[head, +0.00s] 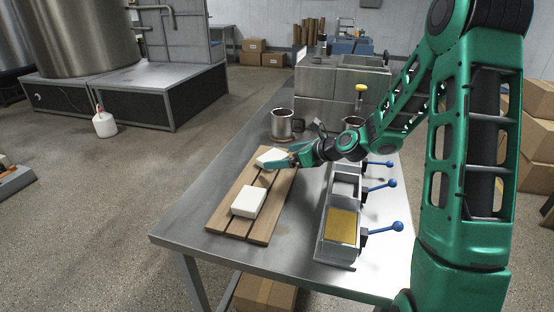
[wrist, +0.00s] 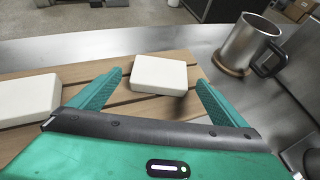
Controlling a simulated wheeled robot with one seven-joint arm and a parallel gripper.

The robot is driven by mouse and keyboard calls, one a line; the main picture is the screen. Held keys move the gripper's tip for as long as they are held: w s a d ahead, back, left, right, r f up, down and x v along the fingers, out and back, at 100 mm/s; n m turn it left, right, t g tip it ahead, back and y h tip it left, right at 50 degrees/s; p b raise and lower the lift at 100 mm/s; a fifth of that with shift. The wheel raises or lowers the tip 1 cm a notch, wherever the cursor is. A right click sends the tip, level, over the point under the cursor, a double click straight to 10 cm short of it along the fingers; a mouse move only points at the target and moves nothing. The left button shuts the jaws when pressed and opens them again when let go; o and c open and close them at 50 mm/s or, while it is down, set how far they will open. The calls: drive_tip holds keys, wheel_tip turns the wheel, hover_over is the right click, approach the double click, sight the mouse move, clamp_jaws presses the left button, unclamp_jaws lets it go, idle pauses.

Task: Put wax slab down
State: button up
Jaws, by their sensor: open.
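A white wax slab (head: 269,157) lies at the far end of the slatted wooden board (head: 229,226). My gripper (head: 275,163) is at this slab and partly covers it in the head view. In the wrist view the same slab (wrist: 160,74) lies just ahead of and between my spread fingertips (wrist: 159,84), with a gap at each side. My gripper is open and holds nothing. A second white slab (head: 249,201) lies on the near part of the board, apart from the first; it also shows at the left in the wrist view (wrist: 27,98).
A metal mug (head: 282,124) stands beyond the board; it also shows in the wrist view (wrist: 246,45). Right of the board is a row of metal moulds with blue-knobbed levers (head: 396,225), the nearest holding something yellow (head: 341,224). The steel table (head: 190,226) is bare left of the board.

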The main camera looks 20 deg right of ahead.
drive_tip(key=v, duration=0.8)
drive_tip(key=shift+s+r, duration=0.1)
drive_tip(key=shift+s, duration=0.05)
